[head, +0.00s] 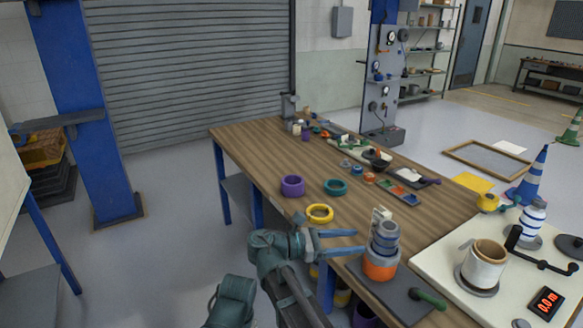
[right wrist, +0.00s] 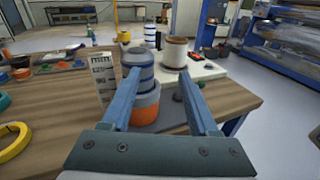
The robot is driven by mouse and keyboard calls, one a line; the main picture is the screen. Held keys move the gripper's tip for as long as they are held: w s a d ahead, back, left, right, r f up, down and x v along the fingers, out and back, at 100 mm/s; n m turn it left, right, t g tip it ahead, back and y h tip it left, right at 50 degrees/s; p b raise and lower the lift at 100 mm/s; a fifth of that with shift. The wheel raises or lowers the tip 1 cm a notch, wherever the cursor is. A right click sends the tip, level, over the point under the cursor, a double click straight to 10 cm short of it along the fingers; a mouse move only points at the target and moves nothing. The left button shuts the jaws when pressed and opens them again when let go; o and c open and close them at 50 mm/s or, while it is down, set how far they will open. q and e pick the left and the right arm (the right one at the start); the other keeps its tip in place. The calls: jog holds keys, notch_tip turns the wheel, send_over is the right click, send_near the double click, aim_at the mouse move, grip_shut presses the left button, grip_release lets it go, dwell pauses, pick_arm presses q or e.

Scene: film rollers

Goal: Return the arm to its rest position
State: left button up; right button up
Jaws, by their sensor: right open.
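My right gripper (head: 352,242) is in the middle of the head view, its two blue fingers pointing right. It is open with nothing held. A stack of grey-blue rolls (head: 386,232) on an orange-banded base (head: 380,270) stands upright just beyond the fingertips. In the right wrist view the open fingers (right wrist: 160,74) reach toward the stack, and the left finger overlaps the orange-banded base (right wrist: 146,106). I cannot tell whether it touches. My left gripper is not in view.
The wooden table (head: 250,140) holds a purple ring (head: 292,186), a teal ring (head: 335,186), a yellow ring (head: 319,213) and small tools. A white roll (head: 485,266) stands on the pale board at right. A dark board (head: 375,291) lies under the stack.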

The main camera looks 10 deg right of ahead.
jog(key=s+f+m+y, duration=0.3)
jog(key=f+m+y, duration=0.25)
jog(key=f, duration=0.35)
jog(key=s+f+m+y, duration=0.2)
jog(key=f+m+y, duration=0.35)
jog(key=f, duration=0.35)
jog(key=s+a+f+m+y, duration=0.2)
jog(key=a+f+m+y, duration=0.1)
jog(key=a+m+y, duration=0.35)
jog(key=s+a+r+n+h+p, duration=0.1)
jog(key=s+a+r+n+p, duration=0.2)
jog(key=a+r+p, duration=0.6)
jog(key=shift+s+a+r+n+p, duration=0.35)
jog(key=shift+s+a+r, duration=0.1)
jog(key=shift+s+a, duration=0.75)
